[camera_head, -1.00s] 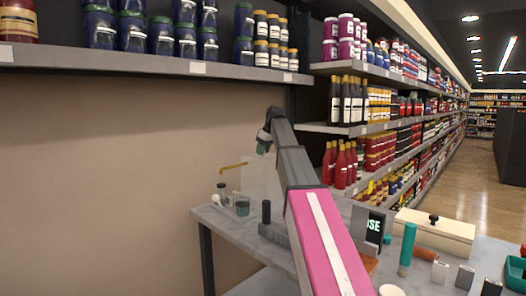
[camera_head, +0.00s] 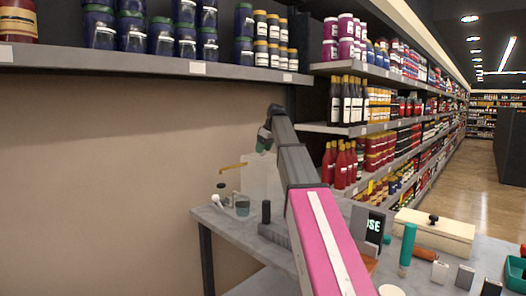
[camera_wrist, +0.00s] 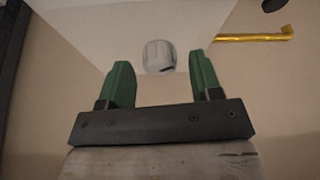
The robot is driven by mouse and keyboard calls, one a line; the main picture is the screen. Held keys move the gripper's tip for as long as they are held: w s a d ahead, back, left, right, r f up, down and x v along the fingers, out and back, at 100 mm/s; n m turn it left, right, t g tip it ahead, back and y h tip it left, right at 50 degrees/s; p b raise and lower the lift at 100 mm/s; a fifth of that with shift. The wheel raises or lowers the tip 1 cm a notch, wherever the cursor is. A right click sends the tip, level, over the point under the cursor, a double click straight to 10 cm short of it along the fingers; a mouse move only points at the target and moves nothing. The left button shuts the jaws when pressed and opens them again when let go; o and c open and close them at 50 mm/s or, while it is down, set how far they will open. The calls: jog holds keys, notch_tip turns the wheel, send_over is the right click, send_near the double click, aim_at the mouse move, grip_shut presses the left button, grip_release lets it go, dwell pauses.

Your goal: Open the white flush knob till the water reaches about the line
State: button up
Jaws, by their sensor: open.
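A whitish, rounded knob (camera_wrist: 160,56) sits on a pale panel (camera_wrist: 130,22) in the wrist view. My gripper (camera_wrist: 164,80) is open; its green fingers stand on either side just short of the knob, with gaps showing. In the head view my gripper (camera_head: 264,140) is above the pale, translucent tank (camera_head: 262,175), and this knob cannot be made out. A small clear jar (camera_head: 242,207) with dark bluish liquid stands below the yellow spout (camera_head: 231,167). I cannot make out the line.
A small white round part (camera_head: 215,199) and a dark cap (camera_head: 221,186) are left of the jar. A black upright cylinder (camera_head: 266,212) stands right of it on the grey table (camera_head: 222,226). A lidded cream box (camera_head: 434,232) and a teal cylinder (camera_head: 408,245) are at right. A loaded shelf (camera_head: 150,64) hangs above.

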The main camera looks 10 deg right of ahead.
jog(key=v, duration=0.9)
jog(key=shift+r, duration=0.3)
jog(key=shift+s, duration=0.1)
dwell(1.6)
jog(key=x, duration=1)
jog(key=shift+f, duration=0.4)
jog(key=c, duration=0.9)
